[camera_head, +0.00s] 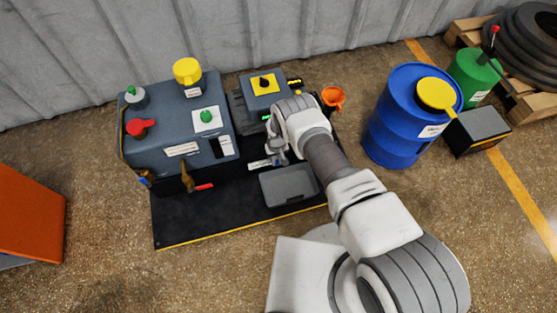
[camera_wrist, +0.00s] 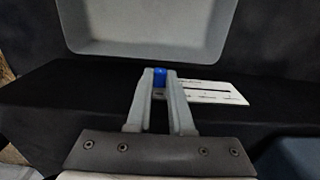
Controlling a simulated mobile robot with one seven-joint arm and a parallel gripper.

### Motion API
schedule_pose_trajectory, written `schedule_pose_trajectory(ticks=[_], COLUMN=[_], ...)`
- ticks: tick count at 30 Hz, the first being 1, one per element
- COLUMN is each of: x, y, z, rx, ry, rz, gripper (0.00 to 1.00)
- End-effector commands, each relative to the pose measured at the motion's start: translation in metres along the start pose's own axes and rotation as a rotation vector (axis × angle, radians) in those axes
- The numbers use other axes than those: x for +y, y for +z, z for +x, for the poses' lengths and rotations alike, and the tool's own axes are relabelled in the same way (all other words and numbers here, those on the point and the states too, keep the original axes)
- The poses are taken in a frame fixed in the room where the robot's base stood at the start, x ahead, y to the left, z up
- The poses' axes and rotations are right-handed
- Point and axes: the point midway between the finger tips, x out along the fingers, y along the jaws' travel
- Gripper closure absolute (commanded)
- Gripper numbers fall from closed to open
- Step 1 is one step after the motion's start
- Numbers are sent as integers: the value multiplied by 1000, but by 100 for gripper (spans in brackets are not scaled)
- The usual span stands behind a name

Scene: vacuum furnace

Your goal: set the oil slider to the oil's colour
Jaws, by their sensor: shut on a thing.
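My gripper (camera_head: 277,155) reaches down beside the grey-blue machine (camera_head: 165,125). In the wrist view my gripper (camera_wrist: 160,78) is shut on a small blue slider knob (camera_wrist: 160,77). The knob stands at the left end of the visible part of a white scale strip (camera_wrist: 215,93) with dark markings, too small to read. In the head view the strip (camera_head: 258,165) shows just left of my gripper. A dark window with a pale edge (camera_head: 221,147) is on the machine's front. The oil's colour cannot be made out.
A grey tray (camera_head: 288,186) lies close to my gripper on the black base (camera_head: 210,218). A pump unit with a yellow-plated knob (camera_head: 264,83) stands behind. An orange funnel (camera_head: 333,98) and a blue drum (camera_head: 410,115) are to the right. The base's front left is clear.

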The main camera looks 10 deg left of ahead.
Motion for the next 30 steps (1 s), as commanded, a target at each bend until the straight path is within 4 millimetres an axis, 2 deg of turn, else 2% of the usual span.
schedule_pose_trajectory(ticks=[3,5,13,14,18,26,30], x=[-20,-26,-27,-27,-27,-27,-27], y=[0,0,0,0,0,0,-1], z=[0,0,0,0,0,0,-9], rx=[1,1,1,1,1,1,1], ry=[-2,-1,-1,-1,-1,-1,-1], rz=[-5,-3,0,0,0,-1,0], gripper=[100,100,100,75,50,50,50])
